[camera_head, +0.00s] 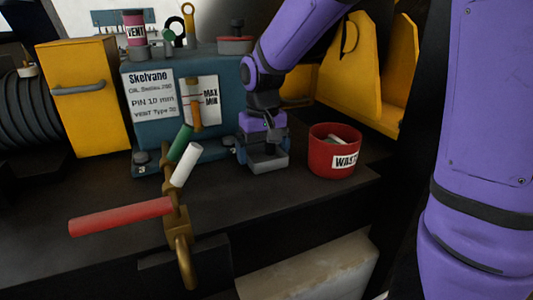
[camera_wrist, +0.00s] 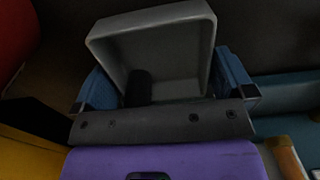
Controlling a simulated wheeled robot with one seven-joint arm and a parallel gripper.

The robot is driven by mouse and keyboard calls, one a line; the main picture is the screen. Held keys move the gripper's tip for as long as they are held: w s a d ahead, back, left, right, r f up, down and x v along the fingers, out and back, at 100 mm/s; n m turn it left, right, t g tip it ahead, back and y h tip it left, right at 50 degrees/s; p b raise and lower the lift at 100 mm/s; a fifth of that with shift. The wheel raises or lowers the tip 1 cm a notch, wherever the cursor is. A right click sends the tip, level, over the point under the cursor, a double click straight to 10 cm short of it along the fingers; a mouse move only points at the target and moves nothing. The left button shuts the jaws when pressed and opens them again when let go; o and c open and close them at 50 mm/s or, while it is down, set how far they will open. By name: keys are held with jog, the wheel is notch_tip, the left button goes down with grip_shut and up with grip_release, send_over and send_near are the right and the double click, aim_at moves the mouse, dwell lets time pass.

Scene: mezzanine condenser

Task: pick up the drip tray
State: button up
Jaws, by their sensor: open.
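The drip tray (camera_head: 268,164) is a small grey open box on the dark bench top, in front of the teal machine. In the wrist view the drip tray (camera_wrist: 205,12) fills the upper middle, with its hollow facing the camera and a dark round shape inside it. My gripper (camera_head: 264,150) is low over the tray and hides part of it in the head view. In the wrist view the blue fingers of my gripper (camera_wrist: 165,80) are apart, one on each side of the tray. Whether they touch its walls I cannot tell.
A red waste bin (camera_head: 334,150) stands close to the right of the tray. The teal machine (camera_head: 150,132) is behind and left. A brass valve with a red handle (camera_head: 120,217) and green and white levers (camera_head: 186,165) stands at front left. Bare bench lies in front.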

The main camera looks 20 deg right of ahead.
jog(key=c, duration=0.8)
